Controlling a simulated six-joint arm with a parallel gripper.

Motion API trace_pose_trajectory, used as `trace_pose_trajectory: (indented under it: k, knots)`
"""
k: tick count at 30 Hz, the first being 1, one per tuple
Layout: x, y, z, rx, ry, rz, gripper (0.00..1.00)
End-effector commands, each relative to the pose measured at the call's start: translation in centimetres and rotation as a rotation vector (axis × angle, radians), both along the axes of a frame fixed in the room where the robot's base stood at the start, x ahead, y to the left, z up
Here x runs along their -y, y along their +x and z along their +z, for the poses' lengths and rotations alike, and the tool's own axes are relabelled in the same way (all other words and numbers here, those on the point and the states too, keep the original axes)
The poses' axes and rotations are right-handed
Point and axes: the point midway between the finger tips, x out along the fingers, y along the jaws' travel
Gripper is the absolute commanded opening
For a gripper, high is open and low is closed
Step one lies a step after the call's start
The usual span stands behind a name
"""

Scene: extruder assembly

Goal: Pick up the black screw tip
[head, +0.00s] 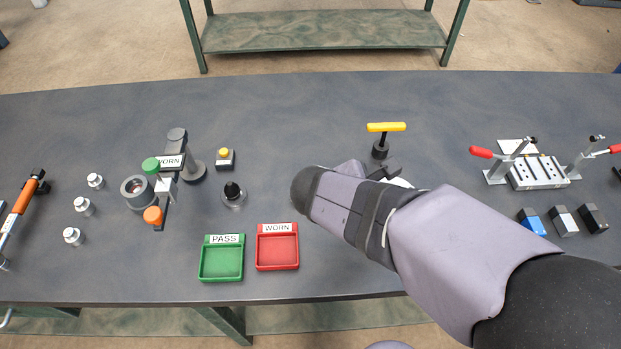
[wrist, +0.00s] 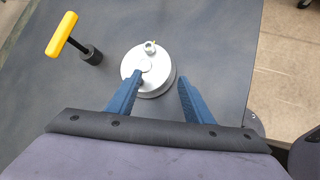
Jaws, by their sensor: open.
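In the head view my arm hides the fingers, well to the right of the black tip.
A yellow T-handle tool (head: 386,127) stands near my gripper. Green PASS (head: 221,278) and red WORN (head: 277,268) trays lie in front of the black tip. A yellow-topped button box (head: 225,160) and a gauge stand (head: 177,148) are close to it. A clamp fixture (head: 537,171) stands right.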

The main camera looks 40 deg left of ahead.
Motion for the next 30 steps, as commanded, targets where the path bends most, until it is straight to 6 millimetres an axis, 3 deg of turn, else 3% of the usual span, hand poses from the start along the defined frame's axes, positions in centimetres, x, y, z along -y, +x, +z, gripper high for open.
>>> trace_pose_trajectory:
  k: [1, 4, 6, 9, 12, 15, 20, 24, 30]
  knots:
    - [-2.8, -1.1, -0.6, 0.039, -0.039, 0.120, 0.47]
    - [-8.6, -3.8, -0.9, 0.140, -0.108, 0.370, 0.47]
    - [-12.8, -6.6, -1.0, 0.219, -0.152, 0.549, 0.47]
    - [-17.8, -11.2, -1.2, 0.329, -0.198, 0.771, 0.47]
    - [-21.1, -15.4, -1.3, 0.417, -0.225, 0.934, 0.47]
    - [-23.2, -18.6, -1.3, 0.478, -0.238, 1.040, 0.47]
    - [-24.5, -21.1, -1.3, 0.526, -0.248, 1.119, 0.47]
    - [-24.8, -21.4, -1.3, 0.536, -0.249, 1.131, 0.47]
    - [-25.4, -20.4, -1.7, 0.532, -0.249, 1.127, 0.47]
